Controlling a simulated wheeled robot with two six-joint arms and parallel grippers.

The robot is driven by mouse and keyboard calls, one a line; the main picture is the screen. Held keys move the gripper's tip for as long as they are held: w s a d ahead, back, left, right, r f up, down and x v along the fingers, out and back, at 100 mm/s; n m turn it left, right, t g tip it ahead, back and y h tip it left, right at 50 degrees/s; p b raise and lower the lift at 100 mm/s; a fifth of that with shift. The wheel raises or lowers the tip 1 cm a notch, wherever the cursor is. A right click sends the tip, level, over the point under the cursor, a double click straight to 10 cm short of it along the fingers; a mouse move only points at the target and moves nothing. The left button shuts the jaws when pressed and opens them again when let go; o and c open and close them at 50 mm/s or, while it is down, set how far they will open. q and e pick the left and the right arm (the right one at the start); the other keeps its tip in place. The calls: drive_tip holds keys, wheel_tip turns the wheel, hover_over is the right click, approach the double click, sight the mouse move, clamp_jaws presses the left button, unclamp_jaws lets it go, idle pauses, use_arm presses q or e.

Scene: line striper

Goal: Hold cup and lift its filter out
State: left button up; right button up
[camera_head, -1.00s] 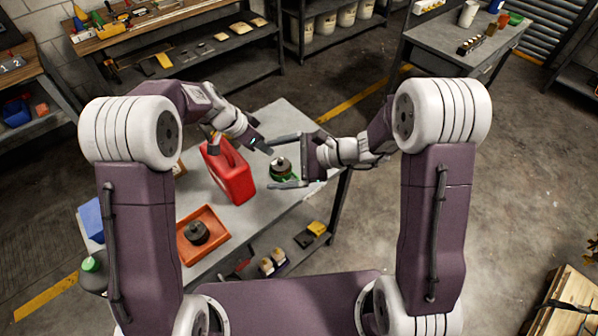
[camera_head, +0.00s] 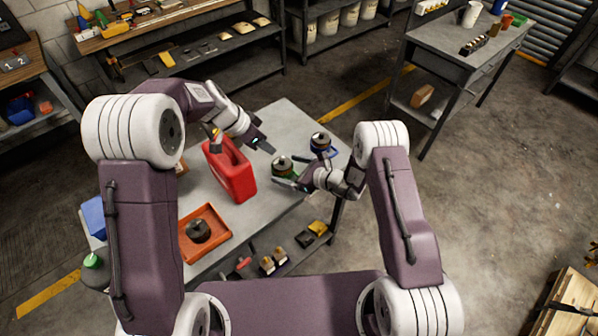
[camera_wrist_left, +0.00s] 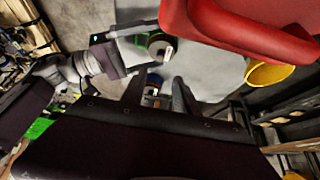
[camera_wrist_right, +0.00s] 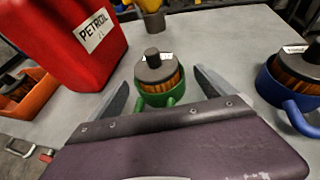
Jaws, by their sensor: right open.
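A green cup (camera_head: 283,175) holds a dark-topped filter (camera_head: 281,163) with orange pleats, upright on the grey table. In the right wrist view the green cup (camera_wrist_right: 162,95) stands between the spread fingers of my open right gripper (camera_wrist_right: 164,88), its handle toward the palm. I cannot tell whether the fingers touch it. My left gripper (camera_head: 264,146) is above the table, up and left of the green cup; its fingers (camera_wrist_left: 158,92) are apart and empty. A blue cup (camera_wrist_right: 288,92) with a similar filter (camera_wrist_right: 300,65) stands to the right.
A red petrol can (camera_head: 230,172) stands left of the green cup. An orange tray (camera_head: 216,246) with a dark filter (camera_head: 198,230) lies nearer. A yellow cup-like thing (camera_wrist_right: 153,22) is behind the green cup. Bare table (camera_head: 290,118) lies toward the far end.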

drive_tip(key=shift+x, duration=1.7)
use_arm(q)
drive_tip(key=shift+o, duration=0.4)
drive_tip(key=shift+s, duration=0.1)
use_arm(e)
drive_tip(key=c, duration=1.5)
drive_tip(key=shift+o, duration=0.2)
drive_tip(key=shift+a, duration=0.1)
use_arm(q)
drive_tip(key=shift+s+d+f+n+t+y, duration=0.15)
drive_tip(key=shift+d+n+y, duration=0.5)
drive_tip(key=shift+n, duration=0.85)
drive_tip(key=shift+s+d+f+n+t+y, duration=0.1)
drive_tip(key=shift+d+f+n+y, duration=0.15)
drive_tip(key=shift+d+n+y, duration=0.85)
drive_tip(key=shift+s+d+f+n+t+y, duration=0.1)
drive_tip(key=shift+d+f+n+y, duration=0.15)
drive_tip(key=shift+n, duration=1.65)
use_arm(e)
drive_tip(key=shift+r, duration=0.1)
